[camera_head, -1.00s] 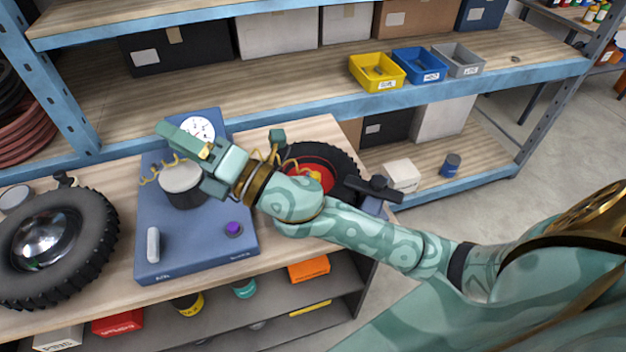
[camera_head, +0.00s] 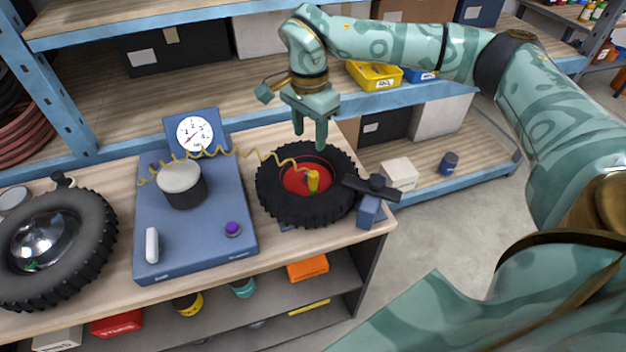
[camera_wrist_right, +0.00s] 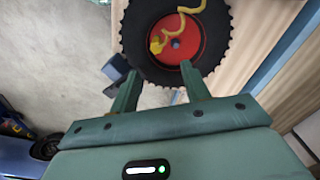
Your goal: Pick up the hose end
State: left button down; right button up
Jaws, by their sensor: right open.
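The yellow hose end (camera_head: 312,182) stands on the red hub of the small black tyre (camera_head: 271,196), at the right of the bench. A coiled yellow hose (camera_head: 243,152) runs from it to the blue pump unit (camera_head: 202,242) with its round gauge. My right gripper (camera_head: 309,142) points down above the tyre's far side, open and empty, clear of the hose end. In the right wrist view the hose end (camera_wrist_right: 156,44) lies on the red hub beyond the two parted fingers (camera_wrist_right: 160,82). My left gripper is not in view.
A larger tyre with a silver hub (camera_head: 92,236) lies at the left of the bench. A black and blue clamp-like part (camera_head: 370,205) stands beside the small tyre. A blue-framed shelf (camera_head: 275,103) with bins and boxes rises behind.

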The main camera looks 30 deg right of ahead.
send_over(314, 173)
jog(key=f, duration=0.6)
jog(key=shift+w+a+f, duration=0.15)
jog(key=shift+w+a, duration=0.15)
jog(key=f, duration=0.5)
jog(key=shift+s+d+f, duration=0.25)
jog(key=shift+s, duration=0.05)
grip_shut()
